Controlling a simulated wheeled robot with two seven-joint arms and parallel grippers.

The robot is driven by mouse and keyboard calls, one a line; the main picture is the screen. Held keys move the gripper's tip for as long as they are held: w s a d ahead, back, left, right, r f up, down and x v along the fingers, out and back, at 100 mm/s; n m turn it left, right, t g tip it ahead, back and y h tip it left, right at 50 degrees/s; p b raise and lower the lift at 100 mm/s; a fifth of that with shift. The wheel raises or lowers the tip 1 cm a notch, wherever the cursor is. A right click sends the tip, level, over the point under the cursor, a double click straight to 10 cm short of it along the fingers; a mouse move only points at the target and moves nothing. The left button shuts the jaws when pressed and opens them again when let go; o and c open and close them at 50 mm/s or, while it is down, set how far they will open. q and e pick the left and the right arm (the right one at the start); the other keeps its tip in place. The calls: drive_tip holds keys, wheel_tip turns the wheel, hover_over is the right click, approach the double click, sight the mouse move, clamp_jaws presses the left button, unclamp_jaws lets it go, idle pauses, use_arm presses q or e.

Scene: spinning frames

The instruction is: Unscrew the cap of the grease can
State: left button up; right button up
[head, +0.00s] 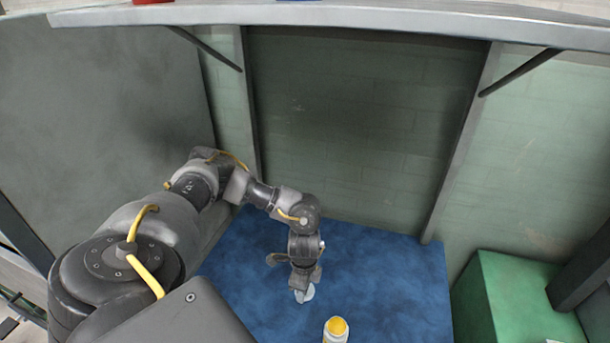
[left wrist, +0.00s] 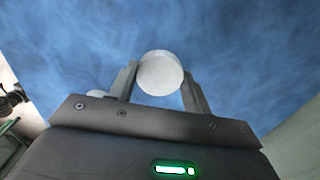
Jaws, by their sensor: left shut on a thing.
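My left gripper (head: 302,292) hangs over the blue mat, pointing down. It is shut on a pale round disc, which looks like the cap (left wrist: 160,73), held between the two fingers in the left wrist view. A white can with a yellow-orange round top, seemingly the grease can (head: 336,332), stands upright nearer to me and right of the gripper, apart from it. Its lower part is cut off by the head view's bottom edge. Another pale rounded shape (left wrist: 98,93) shows beside the left finger, mostly hidden; I cannot tell what it is. My right gripper is out of view.
The blue mat (head: 390,275) is bare around the gripper and to its right. A green box (head: 515,300) stands at the right. A grey shelf (head: 340,17) with brackets runs overhead across the back. A grey panel (head: 110,110) stands at the left.

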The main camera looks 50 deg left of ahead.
use_arm(q)
drive_tip(key=shift+w+a+f, duration=0.1)
drive_tip(key=shift+w+f, duration=0.1)
drive_tip(key=shift+f, duration=1.6)
drive_tip(key=shift+f, duration=0.1)
drive_tip(key=o, duration=1.1)
wheel_tip(320, 180, up, 12)
drive_tip(key=shift+r, duration=0.1)
